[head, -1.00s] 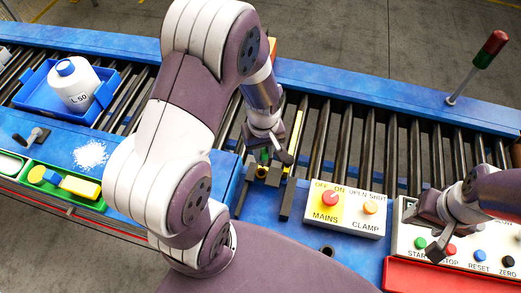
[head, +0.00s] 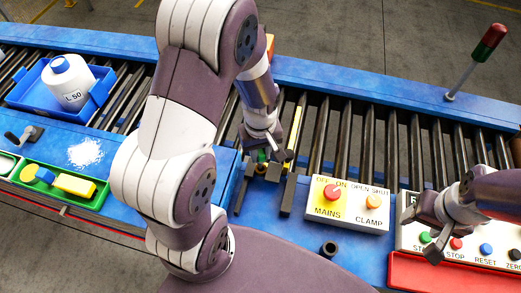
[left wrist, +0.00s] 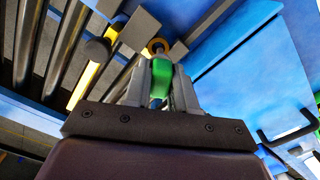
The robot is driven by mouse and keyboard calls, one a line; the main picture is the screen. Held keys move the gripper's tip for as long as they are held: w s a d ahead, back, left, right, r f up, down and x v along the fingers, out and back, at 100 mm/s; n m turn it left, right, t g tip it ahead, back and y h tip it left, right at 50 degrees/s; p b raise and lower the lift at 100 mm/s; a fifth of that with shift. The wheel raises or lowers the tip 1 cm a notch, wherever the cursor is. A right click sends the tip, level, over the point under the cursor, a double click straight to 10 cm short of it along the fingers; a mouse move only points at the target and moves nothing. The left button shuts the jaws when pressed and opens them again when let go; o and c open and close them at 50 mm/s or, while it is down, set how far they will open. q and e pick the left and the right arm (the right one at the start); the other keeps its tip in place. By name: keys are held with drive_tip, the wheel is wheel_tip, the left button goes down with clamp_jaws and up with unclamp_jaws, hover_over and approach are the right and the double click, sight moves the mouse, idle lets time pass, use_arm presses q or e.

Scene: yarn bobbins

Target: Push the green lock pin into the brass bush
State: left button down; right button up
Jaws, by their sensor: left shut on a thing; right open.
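The green lock pin (left wrist: 160,80) is between the fingers of my left gripper (left wrist: 162,75) in the left wrist view. My left gripper is shut on it. The brass bush (left wrist: 158,46) shows as a ring just beyond the pin, at a grey block. I cannot tell whether the pin tip is inside the bush. In the head view my left gripper (head: 263,150) is low over the dark blocks at the conveyor's near edge, with a bit of green (head: 261,156) at it. My right gripper (head: 432,228) is open and empty over the button panel.
A MAINS and CLAMP box (head: 347,205) stands right of the left gripper. The button panel (head: 470,247) is at the right. A yellow bar (head: 296,125) lies by the rollers. A green tray (head: 98,199) sits at left.

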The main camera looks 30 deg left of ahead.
use_arm(q)
drive_tip(key=shift+w+f, duration=0.25)
drive_tip(key=shift+f, duration=0.2)
drive_tip(key=shift+f+b, duration=0.9)
drive_tip(key=shift+f, duration=0.15)
drive_tip(key=shift+f+b, duration=0.75)
drive_tip(key=shift+f, duration=0.4)
drive_tip(key=c, duration=0.8)
unclamp_jaws()
drive_tip(key=shift+c, duration=0.2)
